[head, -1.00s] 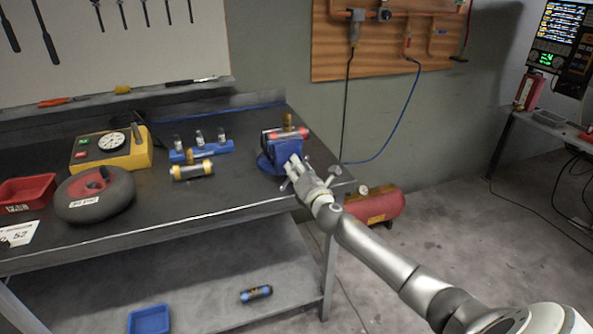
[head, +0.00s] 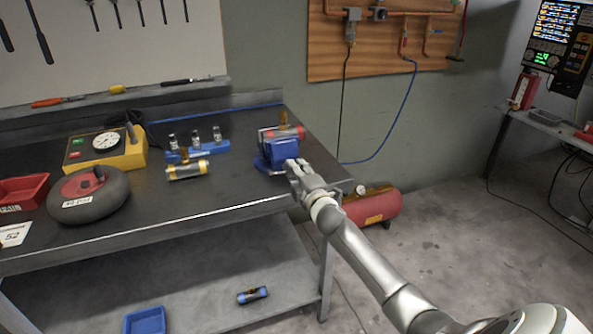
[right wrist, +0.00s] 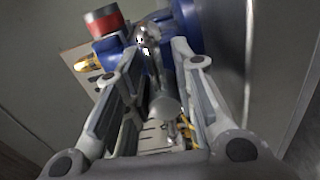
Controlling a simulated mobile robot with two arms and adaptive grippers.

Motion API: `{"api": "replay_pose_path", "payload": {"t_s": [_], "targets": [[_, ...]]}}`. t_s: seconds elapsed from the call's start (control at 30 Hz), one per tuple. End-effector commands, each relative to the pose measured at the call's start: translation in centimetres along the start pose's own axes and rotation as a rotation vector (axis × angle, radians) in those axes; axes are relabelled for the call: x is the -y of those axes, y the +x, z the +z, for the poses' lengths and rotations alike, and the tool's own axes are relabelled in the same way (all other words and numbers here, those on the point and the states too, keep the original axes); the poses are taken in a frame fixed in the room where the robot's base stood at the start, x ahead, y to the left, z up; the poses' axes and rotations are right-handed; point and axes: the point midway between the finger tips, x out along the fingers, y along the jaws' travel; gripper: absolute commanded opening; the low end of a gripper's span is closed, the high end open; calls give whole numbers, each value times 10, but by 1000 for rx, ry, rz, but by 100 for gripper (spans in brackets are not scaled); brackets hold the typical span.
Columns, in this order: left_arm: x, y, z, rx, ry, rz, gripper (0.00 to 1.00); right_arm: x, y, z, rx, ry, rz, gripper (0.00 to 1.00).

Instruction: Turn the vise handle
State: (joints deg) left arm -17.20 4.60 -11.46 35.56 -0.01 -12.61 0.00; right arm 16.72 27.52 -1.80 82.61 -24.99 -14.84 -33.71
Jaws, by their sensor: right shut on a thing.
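The blue vise (head: 281,149) stands at the right front corner of the workbench, with a red and grey roller (head: 290,133) in its top. The vise shows blue in the right wrist view (right wrist: 187,28), with the roller's red end (right wrist: 103,20) beside it. My right gripper (head: 296,168) is at the vise's front. In the right wrist view, the metal vise handle (right wrist: 163,75) with its rounded end runs between the fingers (right wrist: 158,58), which are shut on it. In the head view my gripper hides most of the handle. My left gripper is out of view.
The workbench (head: 235,185) holds a yellow gauge box (head: 105,150), a wheel (head: 90,195), a yellow-ended roller (head: 187,170) and a blue holder (head: 200,152) left of the vise. A red tank (head: 372,206) lies on the floor behind my right arm. Floor to the right is clear.

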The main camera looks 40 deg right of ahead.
Motion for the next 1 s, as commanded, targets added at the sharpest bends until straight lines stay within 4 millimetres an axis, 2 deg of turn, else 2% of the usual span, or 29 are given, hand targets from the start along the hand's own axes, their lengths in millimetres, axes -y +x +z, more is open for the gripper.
{"api": "replay_pose_path", "payload": {"t_s": [1.0], "targets": [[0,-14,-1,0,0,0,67,20,-1,-8,5,925,-9,1]]}}
